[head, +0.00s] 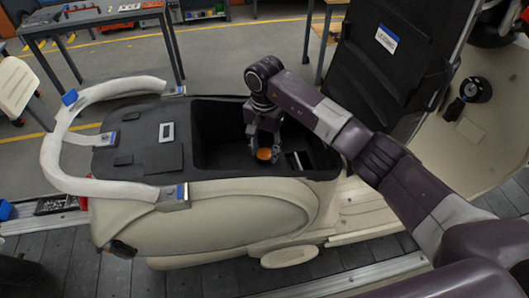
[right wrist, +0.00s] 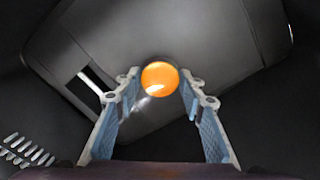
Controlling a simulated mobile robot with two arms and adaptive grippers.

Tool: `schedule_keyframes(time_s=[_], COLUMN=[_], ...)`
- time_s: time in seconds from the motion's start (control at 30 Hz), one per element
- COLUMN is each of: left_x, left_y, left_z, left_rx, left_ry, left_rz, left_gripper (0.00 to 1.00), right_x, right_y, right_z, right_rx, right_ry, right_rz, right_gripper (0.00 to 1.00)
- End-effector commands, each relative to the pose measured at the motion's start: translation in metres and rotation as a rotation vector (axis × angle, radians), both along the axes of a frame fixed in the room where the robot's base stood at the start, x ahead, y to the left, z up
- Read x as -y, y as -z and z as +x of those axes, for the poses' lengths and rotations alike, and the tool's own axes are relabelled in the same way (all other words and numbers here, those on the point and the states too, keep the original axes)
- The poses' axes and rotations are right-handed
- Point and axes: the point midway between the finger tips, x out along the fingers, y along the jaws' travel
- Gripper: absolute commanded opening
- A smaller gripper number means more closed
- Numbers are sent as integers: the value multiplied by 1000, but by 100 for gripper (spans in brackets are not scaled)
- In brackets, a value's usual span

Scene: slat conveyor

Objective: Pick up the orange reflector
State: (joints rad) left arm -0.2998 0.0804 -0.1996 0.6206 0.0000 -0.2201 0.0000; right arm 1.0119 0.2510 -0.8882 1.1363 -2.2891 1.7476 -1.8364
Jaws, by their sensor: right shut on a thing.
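The orange reflector (head: 264,154) is a small round disc in the open black storage compartment of the cream scooter. In the right wrist view the reflector (right wrist: 160,79) sits between the tips of the two fingers. My right gripper (head: 262,148) reaches down into the compartment and is shut on the reflector. Its fingers (right wrist: 160,92) stand apart by about the disc's width. I cannot tell whether the reflector touches the compartment floor. My left gripper is not in view.
The compartment's black walls (head: 215,128) surround my right gripper closely. A black raised panel with a white label (head: 388,38) stands to the right. The white curved grab rail (head: 62,150) is at the left. A table (head: 95,18) stands behind.

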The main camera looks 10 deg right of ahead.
Motion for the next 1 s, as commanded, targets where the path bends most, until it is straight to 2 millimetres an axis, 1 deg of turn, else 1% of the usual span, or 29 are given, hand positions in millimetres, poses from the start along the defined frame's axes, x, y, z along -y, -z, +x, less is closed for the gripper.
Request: schedule_keyframes(time_s=[0.13,0.27,0.37,0.6,0.77,0.8,1.0], left_x=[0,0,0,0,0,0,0], left_y=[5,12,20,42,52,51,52], left_z=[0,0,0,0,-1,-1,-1], left_rx=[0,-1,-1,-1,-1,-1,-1], left_ry=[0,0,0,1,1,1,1], left_rz=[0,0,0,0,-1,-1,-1], left_gripper=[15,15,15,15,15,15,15], right_x=[0,0,1,0,0,1,0], right_y=[-8,-24,-43,-105,-143,-152,-181], right_z=[1,1,2,2,1,1,1], right_rx=[3,5,7,9,6,6,3], right_ry=[-1,-1,0,-1,1,1,0], right_rz=[0,0,-1,-1,-1,-2,-3], right_gripper=[20,20,20,20,20,20,20])
